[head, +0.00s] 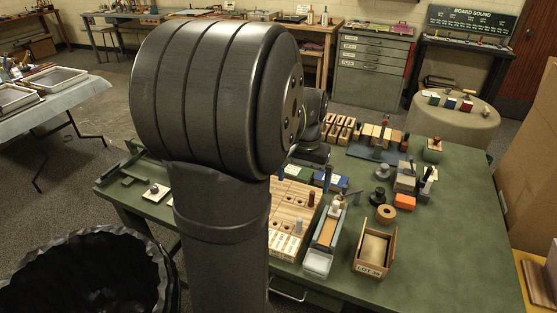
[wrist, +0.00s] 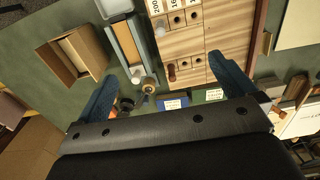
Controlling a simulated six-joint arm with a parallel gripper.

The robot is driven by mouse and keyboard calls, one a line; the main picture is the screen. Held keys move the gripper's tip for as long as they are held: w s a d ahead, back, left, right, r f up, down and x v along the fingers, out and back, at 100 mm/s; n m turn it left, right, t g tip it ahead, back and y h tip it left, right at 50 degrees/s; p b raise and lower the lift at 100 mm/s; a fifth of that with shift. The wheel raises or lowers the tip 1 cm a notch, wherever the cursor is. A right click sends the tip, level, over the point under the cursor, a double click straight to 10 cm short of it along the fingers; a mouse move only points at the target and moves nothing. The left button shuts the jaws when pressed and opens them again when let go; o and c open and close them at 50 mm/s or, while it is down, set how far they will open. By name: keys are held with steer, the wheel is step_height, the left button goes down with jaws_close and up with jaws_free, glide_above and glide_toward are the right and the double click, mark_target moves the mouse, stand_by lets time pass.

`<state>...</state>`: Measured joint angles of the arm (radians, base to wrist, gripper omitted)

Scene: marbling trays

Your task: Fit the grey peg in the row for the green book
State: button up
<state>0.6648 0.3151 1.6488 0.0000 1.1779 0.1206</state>
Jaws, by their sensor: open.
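The wooden peg board (head: 290,192) lies on the green table, partly hidden by my arm in the head view. It also shows in the wrist view (wrist: 215,25), with rows of holes and white number labels. A reddish-brown peg (wrist: 172,72) stands at its edge there. A green book (wrist: 214,94) and a blue book (wrist: 172,102) lie beside the board. My gripper (wrist: 160,67) is open and empty above the board's edge.
A narrow blue-grey tray (head: 318,262) and an open wooden box (head: 375,247) stand right of the board. A wooden ring (head: 386,214), an orange block (head: 404,202) and dark weights crowd the table's right. The table's front right is clear.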

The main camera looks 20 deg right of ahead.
stand_by(0.7)
steer(key=w+r, duration=0.1)
steer(key=w, duration=1.2)
step_height(320, 180, down, 10)
steer(key=shift+a+r, duration=0.2)
steer(key=shift+a, duration=0.2)
steer(key=shift+r, duration=0.1)
step_height(320, 180, up, 10)
stand_by(0.3)
